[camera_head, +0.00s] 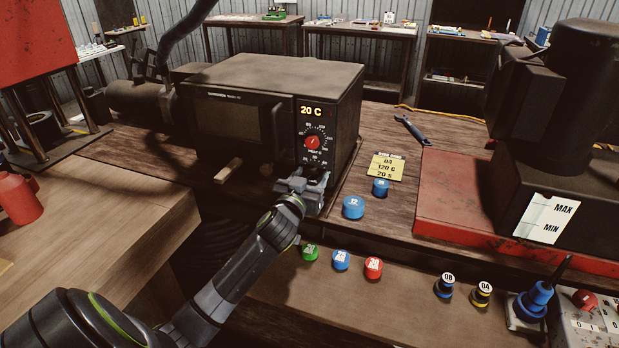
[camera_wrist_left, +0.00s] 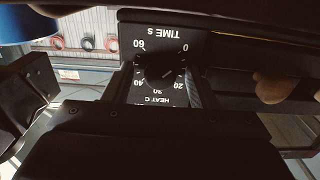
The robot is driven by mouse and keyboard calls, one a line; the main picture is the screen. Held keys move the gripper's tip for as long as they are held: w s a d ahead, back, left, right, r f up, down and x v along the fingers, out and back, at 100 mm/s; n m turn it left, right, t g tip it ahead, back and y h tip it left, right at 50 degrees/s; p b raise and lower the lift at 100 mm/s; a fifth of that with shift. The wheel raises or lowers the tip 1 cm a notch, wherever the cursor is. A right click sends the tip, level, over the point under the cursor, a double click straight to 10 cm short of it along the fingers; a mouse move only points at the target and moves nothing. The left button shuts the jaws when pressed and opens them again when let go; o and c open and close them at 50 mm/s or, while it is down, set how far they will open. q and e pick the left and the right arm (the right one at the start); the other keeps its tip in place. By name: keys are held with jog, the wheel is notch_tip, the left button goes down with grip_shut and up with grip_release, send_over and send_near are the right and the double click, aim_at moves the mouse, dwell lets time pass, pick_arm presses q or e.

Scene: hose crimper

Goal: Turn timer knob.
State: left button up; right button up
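A dark oven (camera_head: 270,75) stands on the workbench, with a control panel on its right front. Its display (camera_head: 311,109) reads 20 C, and a red heat knob (camera_head: 312,142) sits below. In the left wrist view the timer dial (camera_wrist_left: 160,58) appears upside down, marked TIME S, with a dark knob (camera_wrist_left: 160,76) at its centre. My left gripper (camera_head: 314,178) is at the lower panel and hides the timer dial in the head view. In the wrist view its fingers (camera_wrist_left: 160,90) stand apart on either side of the knob; contact cannot be told. My right gripper is not in view.
A yellow note (camera_head: 386,167) reads 04, 120 C, 20 S. Blue caps (camera_head: 353,207) lie right of my left gripper. Green, blue and red caps (camera_head: 373,267) sit along the front ledge. A large dark machine on a red base (camera_head: 455,195) stands at right.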

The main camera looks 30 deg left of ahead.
pick_arm(q)
jog(key=c, duration=0.9)
jog(key=shift+c, duration=0.2)
jog(key=m+p, duration=0.2)
jog(key=m, duration=0.1)
jog(key=shift+r, duration=0.1)
jog(key=m+p, duration=0.2)
jog(key=m, duration=0.3)
jog(key=shift+m+p, duration=0.3)
jog(key=m+p, duration=0.2)
jog(key=m, duration=0.3)
jog(key=shift+m+p, duration=0.95)
jog(key=shift+m, duration=1.05)
